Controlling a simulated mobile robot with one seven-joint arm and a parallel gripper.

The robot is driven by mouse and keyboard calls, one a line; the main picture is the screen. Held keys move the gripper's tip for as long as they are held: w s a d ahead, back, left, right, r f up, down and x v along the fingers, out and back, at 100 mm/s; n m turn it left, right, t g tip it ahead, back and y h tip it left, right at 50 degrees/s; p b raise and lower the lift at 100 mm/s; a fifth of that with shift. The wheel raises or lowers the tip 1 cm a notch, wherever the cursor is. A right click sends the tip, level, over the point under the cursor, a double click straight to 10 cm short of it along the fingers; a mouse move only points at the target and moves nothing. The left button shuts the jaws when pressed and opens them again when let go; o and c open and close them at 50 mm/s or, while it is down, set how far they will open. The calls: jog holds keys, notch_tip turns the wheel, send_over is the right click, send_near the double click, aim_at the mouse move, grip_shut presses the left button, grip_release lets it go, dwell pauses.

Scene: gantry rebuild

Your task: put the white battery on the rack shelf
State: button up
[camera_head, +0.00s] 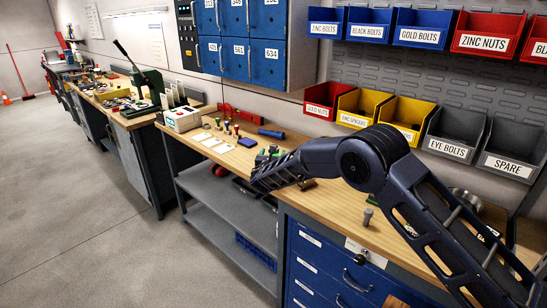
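My arm reaches in from the right, over the wooden workbench. My gripper (266,180) is at its far end, low over the bench's front edge; its fingers are too dark and small to read. I cannot make out a white battery for certain. A white box-shaped device (182,119) with red and green marks stands on the bench, left of and beyond my gripper. A grey shelf (228,211) runs under the bench, below and left of my gripper; I cannot tell if it is the rack shelf.
White cards (212,142), small coloured items and a blue cylinder (271,134) lie on the bench. Labelled bins (455,132) and blue lockers (252,50) line the wall. A blue drawer cabinet (325,275) stands at front. The floor (80,215) at left is clear.

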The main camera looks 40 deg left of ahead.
jog(key=shift+x, duration=2.6)
jog(key=shift+a, duration=0.1)
jog(key=c, duration=1.4)
jog(key=shift+r, duration=0.1)
notch_tip(320, 180, up, 20)
jog(key=shift+f, duration=0.1)
